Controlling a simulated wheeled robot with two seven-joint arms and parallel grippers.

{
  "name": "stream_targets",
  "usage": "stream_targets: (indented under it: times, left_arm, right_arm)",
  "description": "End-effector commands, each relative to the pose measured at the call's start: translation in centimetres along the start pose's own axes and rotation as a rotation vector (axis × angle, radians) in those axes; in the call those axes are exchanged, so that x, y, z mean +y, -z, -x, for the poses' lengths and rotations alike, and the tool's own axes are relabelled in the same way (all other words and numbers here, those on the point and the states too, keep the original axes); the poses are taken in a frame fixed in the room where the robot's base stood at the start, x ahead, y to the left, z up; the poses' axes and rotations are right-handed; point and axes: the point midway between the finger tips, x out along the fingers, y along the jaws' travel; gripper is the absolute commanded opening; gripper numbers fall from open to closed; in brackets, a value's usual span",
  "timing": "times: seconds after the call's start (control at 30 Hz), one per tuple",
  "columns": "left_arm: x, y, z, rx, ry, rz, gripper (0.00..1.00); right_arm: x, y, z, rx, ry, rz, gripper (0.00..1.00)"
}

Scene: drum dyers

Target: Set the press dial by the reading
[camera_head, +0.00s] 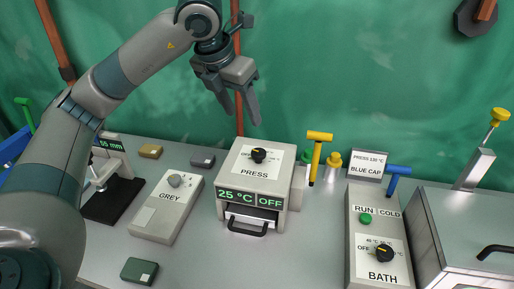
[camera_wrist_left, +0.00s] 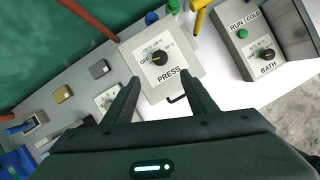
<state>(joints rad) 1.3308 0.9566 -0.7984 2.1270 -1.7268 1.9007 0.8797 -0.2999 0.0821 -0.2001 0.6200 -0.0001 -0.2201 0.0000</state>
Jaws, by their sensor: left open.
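The press (camera_head: 252,190) is a pale box in the middle of the bench, with a black dial (camera_head: 259,155) on its top. The dial's pointer is at OFF in the left wrist view (camera_wrist_left: 158,59). Its green display (camera_head: 249,198) reads 25 °C and OFF. My left gripper (camera_head: 242,112) is open and empty, above and behind the press in the head view. In the left wrist view its fingers (camera_wrist_left: 159,84) point toward the press, apart from the dial. A sign card (camera_head: 369,164) reads PRESS, a temperature that looks like 120 °C, and BLUE CAP. My right gripper is out of view.
A gauge (camera_head: 110,145) at left shows 55 mm, partly hidden by my left arm. The GREY box (camera_head: 168,207) has a knob. The BATH box (camera_head: 378,235) stands at right. Yellow (camera_head: 319,138) and blue (camera_head: 398,171) T-handles rise behind. A steel tank (camera_head: 470,235) is far right.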

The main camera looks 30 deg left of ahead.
Motion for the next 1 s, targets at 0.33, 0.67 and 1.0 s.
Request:
stream_targets:
  times: [0.33,0.67,1.0]
  left_arm:
    - [0.0,0.1,-4.6,0.006,0.001,0.000,0.52]
    - [0.0,0.1,-10.6,0.006,0.000,0.000,0.52]
    - [0.0,0.0,-15.4,0.003,0.001,0.000,0.52]
  right_arm:
    - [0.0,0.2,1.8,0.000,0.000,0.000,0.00]
    - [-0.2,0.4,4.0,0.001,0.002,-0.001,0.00]
    - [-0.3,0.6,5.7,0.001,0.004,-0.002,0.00]
